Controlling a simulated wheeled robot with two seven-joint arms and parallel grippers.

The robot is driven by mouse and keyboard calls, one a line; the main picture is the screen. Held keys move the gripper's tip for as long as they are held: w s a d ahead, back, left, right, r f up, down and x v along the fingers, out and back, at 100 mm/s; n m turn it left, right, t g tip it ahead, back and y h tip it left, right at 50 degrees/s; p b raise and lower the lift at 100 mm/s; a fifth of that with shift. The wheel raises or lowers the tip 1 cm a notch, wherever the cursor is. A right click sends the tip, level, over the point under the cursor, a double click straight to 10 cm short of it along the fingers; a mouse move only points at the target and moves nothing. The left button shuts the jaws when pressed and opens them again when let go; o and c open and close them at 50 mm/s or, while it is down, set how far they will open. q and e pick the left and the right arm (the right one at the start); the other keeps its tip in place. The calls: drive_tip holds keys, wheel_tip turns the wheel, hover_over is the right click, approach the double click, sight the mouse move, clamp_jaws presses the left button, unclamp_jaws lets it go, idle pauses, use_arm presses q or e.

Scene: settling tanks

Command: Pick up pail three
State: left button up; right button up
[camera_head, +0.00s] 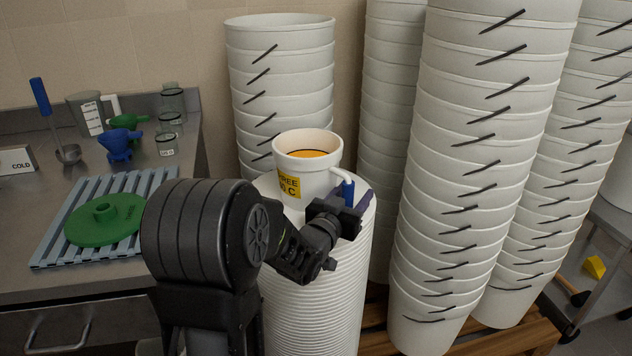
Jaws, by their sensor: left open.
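Pail three (299,163) is a small white pail with a yellow label whose lettering is partly covered. It stands upright on a tall white ribbed stack (318,310), with something orange inside it. My left gripper (346,197) is at this side, low beside the pail, close to the blue part. The gripper is open; I cannot tell whether the blue part lies between its fingers. My right gripper is not in view.
Tall stacks of white buckets (482,150) stand close behind and to the right, on a wooden pallet (520,335). At the left, a steel counter (100,283) holds a slatted rack (62,232), a green lid (104,221), blue funnel (119,145), ladle and jugs.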

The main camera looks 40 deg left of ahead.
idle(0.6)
use_arm(q)
clamp_jaws()
idle(0.3)
drive_tip(key=shift+r, duration=0.1)
idle(0.8)
